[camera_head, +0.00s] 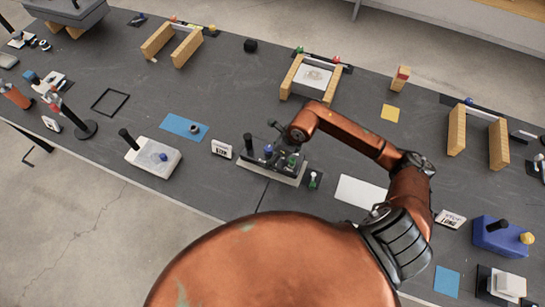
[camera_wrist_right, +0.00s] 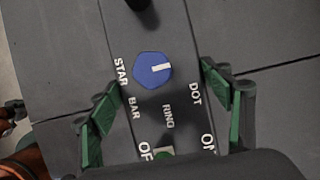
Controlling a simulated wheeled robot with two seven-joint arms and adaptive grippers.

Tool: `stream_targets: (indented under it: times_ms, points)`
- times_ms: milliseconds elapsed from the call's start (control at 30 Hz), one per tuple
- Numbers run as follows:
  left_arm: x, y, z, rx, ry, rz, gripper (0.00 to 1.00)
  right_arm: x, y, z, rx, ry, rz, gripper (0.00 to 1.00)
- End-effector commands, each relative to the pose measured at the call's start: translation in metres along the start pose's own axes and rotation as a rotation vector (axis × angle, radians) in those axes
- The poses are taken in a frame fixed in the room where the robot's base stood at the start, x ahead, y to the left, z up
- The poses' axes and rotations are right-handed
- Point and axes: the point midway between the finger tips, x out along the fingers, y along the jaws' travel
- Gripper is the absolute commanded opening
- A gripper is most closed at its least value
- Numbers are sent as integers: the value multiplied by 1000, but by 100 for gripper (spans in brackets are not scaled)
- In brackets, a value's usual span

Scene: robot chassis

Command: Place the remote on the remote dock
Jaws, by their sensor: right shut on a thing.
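In the head view a dark control panel (camera_head: 268,160) lies near the middle of the table. It has a black knob, a blue dial and a green switch, and I take it to be the remote. In the right wrist view the panel (camera_wrist_right: 140,30) shows the blue dial (camera_wrist_right: 152,70), with labels STAR, BAR, RING and DOT. The green fingers of my right gripper (camera_wrist_right: 165,112) are shut on its two long sides. In the head view my right gripper (camera_head: 278,145) is over it, partly hidden. I cannot tell which thing is the dock. My left gripper is not in view.
A small switch (camera_head: 315,180) and a white sheet (camera_head: 362,193) lie right of the panel. A small label card (camera_head: 221,149) and a white block with a lever (camera_head: 155,158) stand left. Wooden blocks (camera_head: 293,77) stand farther back. Bare table lies between them.

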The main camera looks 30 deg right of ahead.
Motion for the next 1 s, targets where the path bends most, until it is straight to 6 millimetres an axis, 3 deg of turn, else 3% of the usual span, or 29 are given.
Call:
stream_targets:
  times_ms: [133, 367, 400, 667, 1000]
  points:
    - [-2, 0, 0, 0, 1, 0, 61, 19, 3, -8, 1, 0, 5, 36]
    - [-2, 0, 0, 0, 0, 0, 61, 21, 2, -9, -1, -1, 2, 36]
    - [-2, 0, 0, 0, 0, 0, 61, 22, 2, -10, -1, 1, 3, 73]
    - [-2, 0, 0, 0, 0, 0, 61, 22, 2, -9, -1, 1, 3, 89]
    - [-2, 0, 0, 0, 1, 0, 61, 17, 2, -9, -1, 0, 2, 89]
